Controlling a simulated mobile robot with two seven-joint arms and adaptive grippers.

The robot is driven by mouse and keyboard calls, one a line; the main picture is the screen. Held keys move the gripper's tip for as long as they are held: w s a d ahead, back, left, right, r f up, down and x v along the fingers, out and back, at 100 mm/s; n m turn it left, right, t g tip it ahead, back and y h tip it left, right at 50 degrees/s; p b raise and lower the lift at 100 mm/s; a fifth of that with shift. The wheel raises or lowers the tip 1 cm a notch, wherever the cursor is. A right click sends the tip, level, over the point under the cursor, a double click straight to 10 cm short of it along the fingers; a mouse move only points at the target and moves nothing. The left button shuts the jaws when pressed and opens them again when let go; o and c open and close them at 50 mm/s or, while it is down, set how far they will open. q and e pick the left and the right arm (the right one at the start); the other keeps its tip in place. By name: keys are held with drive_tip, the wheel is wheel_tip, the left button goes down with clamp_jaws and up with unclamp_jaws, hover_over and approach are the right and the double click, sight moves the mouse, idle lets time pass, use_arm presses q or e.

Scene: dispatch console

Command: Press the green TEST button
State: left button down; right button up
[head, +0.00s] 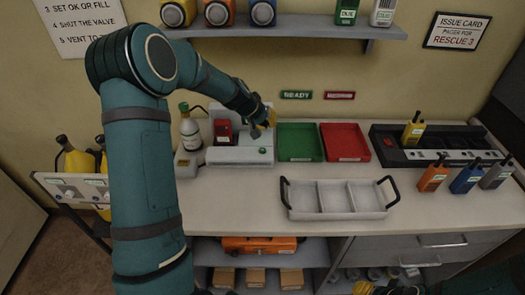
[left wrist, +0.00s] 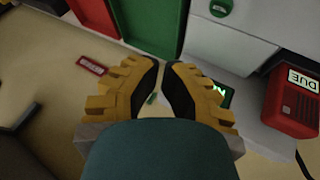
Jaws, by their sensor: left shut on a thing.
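The green TEST button (head: 263,150) is a small green spot on the front ledge of the white test station (head: 232,156), left of the green tray. A green button (left wrist: 222,8) on a white box also shows at the top of the left wrist view. My left gripper (head: 268,118) is above and behind the button, apart from it. In the left wrist view its yellow fingers (left wrist: 161,66) are close together; what they hold cannot be made out. A red device marked DUE (left wrist: 293,98) stands in the station (head: 223,132). My right gripper (head: 388,288) is partly in view at the bottom edge.
Green tray (head: 299,158) and red tray (head: 345,158) lie right of the station. A white divided tray (head: 337,215) stands in front. A spray bottle (head: 190,130) is at left. A black charger (head: 405,160) with radios is at right. A shelf (head: 290,27) hangs above.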

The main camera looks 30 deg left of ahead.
use_arm(q)
drive_tip(key=b, duration=0.5)
hover_over(267, 151)
wheel_tip(267, 151, down, 8)
drive_tip(key=shift+a+r, duration=0.15)
drive_tip(key=shift+r, duration=0.1)
drive_tip(key=shift+f+b, duration=0.3)
drive_tip(key=shift+b, duration=0.1)
idle(0.7)
drive_tip(key=shift+f+b, duration=0.4)
drive_tip(key=shift+b, duration=0.15)
drive_tip(key=shift+f+b, duration=0.4)
drive_tip(key=shift+b, duration=0.1)
idle(0.6)
idle(0.3)
drive_tip(key=shift+r+p, duration=0.5)
drive_tip(key=shift+r, duration=0.3)
